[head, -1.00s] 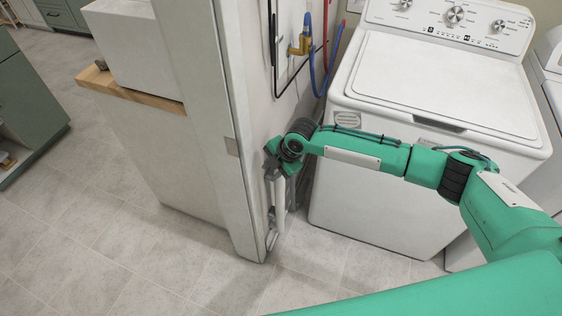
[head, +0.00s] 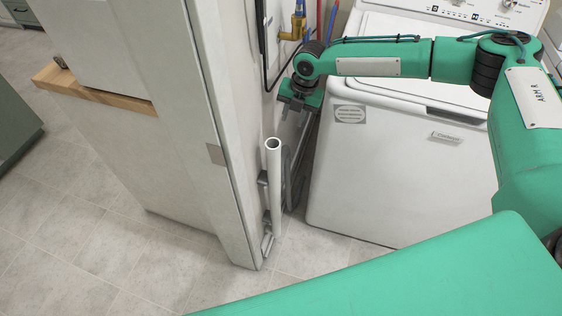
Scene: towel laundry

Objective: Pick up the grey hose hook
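A dark grey curved piece (head: 288,178), which looks like the grey hose hook, stands upright close against the right side of a white open-topped pipe (head: 274,190). It is narrow and partly hidden by the pipe, so I cannot tell how it is held there. My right gripper (head: 300,106) points down in the gap between the wall and the washer. It appears above and slightly right of the pipe's open top, apart from it. Its fingers are small and dark, and I cannot tell whether they are open or hold anything. My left gripper is out of view.
The white washer (head: 400,175) stands close on the right. A white wall end (head: 190,120) with a wooden ledge (head: 90,92) is on the left. A brass valve (head: 292,28) with red and blue hoses is behind. Tiled floor (head: 90,230) lies open at the left.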

